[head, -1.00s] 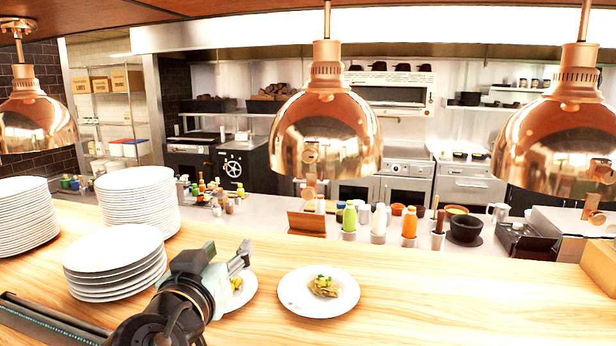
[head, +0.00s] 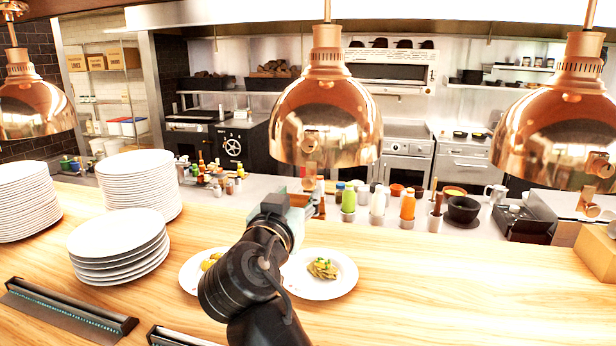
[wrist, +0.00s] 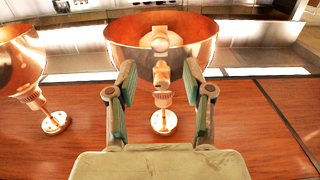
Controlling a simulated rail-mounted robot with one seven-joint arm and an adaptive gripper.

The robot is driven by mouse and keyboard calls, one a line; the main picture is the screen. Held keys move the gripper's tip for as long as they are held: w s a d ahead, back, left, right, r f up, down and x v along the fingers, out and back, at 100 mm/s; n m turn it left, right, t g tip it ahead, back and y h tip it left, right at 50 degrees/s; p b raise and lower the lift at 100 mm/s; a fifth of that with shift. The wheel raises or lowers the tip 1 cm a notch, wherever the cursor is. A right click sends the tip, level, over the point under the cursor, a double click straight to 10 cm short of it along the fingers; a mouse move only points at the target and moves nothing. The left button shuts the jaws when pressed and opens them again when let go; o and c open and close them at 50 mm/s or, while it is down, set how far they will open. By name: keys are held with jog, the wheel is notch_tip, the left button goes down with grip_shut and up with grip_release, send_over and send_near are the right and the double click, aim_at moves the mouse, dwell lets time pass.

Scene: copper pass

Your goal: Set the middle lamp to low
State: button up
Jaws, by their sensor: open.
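The middle lamp (head: 326,105) is a shiny copper dome hanging from the shelf overhead. A small round copper knob (head: 309,141) is on its near side, with a further copper piece hanging below the rim. My gripper (head: 294,198) is below and slightly left of the lamp in the head view; my arm hides most of its fingers. In the wrist view the lamp (wrist: 205,35) appears upside down, ahead of my gripper (wrist: 160,72). The fingers are open and apart, with the lamp's copper fittings (wrist: 161,72) seen between them. I cannot tell how near they are.
A left lamp (head: 32,105) and a right lamp (head: 555,130) hang at either side. Plate stacks (head: 118,245) stand on the left of the wooden counter (head: 450,290). A plate with food (head: 320,285) lies just right of my arm. Bottles (head: 377,205) stand behind.

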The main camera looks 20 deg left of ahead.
aim_at(307, 183)
jog(key=w+p, duration=0.1)
jog(key=w, duration=0.7)
jog(key=shift+p, duration=0.3)
jog(key=shift+a, duration=0.1)
grip_shut()
